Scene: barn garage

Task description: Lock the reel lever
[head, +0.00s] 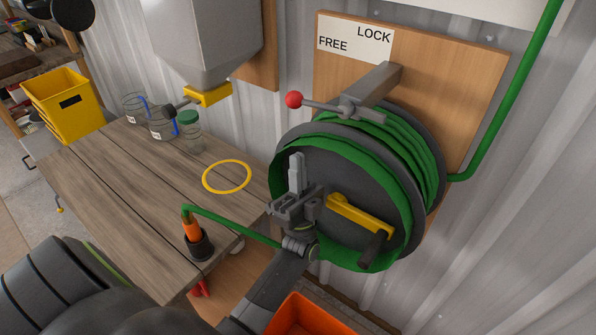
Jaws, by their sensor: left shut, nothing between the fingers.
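The reel lever is a grey rod with a red ball knob (294,99), on a bracket at the top of the hose reel. The knob points left, below the FREE side of the FREE/LOCK label (355,36). The hose reel (290,150) is dark grey with green hose wound on it, and has a yellow crank (358,214) with a dark handle on its face. My left gripper (296,160) is shut and empty, pointing up in front of the reel face, below the lever and apart from the knob. My right gripper is not in view.
A wooden table (100,180) on the left holds jars (189,124), a yellow ring (227,177) and the hose nozzle (195,235). A grey hopper (205,40) hangs above it. An orange bin (305,315) is at the bottom. Green hose runs up the right wall.

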